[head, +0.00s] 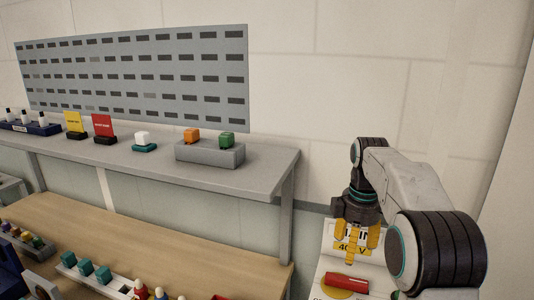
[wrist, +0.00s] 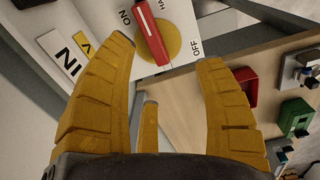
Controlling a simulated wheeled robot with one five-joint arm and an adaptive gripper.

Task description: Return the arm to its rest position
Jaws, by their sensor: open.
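My arm reaches down at the right of the head view, bent at the elbow, and ends in my gripper (head: 354,250) with yellow fingers. In the wrist view my gripper (wrist: 162,65) has its fingers spread apart with nothing between them. Past the fingertips is a white panel with a red switch handle (wrist: 150,32) on a yellow disc, marked ON and OFF. The handle (head: 347,282) also shows just below my fingers in the head view. The fingers look apart from the handle.
A grey shelf (head: 225,180) with cards and small blocks on a grey holder (head: 210,153) stands left of my arm. Below it is a wooden bench (head: 150,235) with several pegs and blocks. A slotted grey board (head: 140,75) hangs on the wall. The wall area above my arm is clear.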

